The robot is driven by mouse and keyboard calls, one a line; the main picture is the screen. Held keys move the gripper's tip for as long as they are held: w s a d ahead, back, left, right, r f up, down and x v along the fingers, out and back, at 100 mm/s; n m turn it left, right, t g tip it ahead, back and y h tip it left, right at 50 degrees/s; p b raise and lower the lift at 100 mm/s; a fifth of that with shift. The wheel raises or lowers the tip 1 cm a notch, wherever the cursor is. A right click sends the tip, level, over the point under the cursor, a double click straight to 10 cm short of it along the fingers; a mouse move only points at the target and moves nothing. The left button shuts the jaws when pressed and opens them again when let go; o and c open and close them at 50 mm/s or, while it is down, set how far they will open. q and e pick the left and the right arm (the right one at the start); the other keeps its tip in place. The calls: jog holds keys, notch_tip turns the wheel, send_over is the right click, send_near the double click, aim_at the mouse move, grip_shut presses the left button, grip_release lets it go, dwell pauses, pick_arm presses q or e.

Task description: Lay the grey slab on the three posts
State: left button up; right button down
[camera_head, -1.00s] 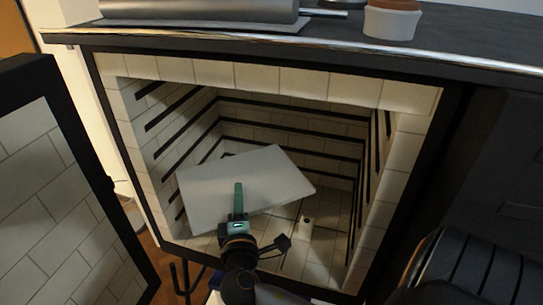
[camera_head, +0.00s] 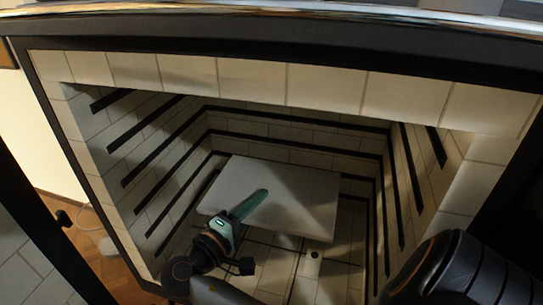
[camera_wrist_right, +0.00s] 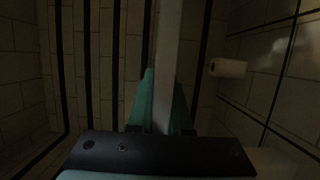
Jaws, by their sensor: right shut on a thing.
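The grey slab (camera_head: 290,198) is inside the kiln, roughly flat and low in the chamber. My right gripper (camera_head: 248,207) is shut on the slab's near left edge, one green finger over its top. In the right wrist view the slab (camera_wrist_right: 167,60) shows edge-on between the green fingers. One pale post (camera_head: 313,262) stands on the kiln floor just in front of the slab's near right corner, apart from it in the picture. A post also shows in the right wrist view (camera_wrist_right: 228,68). Other posts are not visible, and I cannot tell whether the slab touches any. My left gripper is out of view.
The kiln's tiled front rim (camera_head: 330,90) frames the opening. Dark grooves run along its side and back walls. The open kiln door (camera_head: 35,245) is at the left. Bare floor shows to the right of the slab.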

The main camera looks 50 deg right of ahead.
notch_tip(320, 180, down, 10)
jog(key=shift+r+b, duration=0.1)
jog(key=shift+b, duration=0.75)
jog(key=c, duration=0.8)
grip_release()
jog(key=shift+c, duration=0.2)
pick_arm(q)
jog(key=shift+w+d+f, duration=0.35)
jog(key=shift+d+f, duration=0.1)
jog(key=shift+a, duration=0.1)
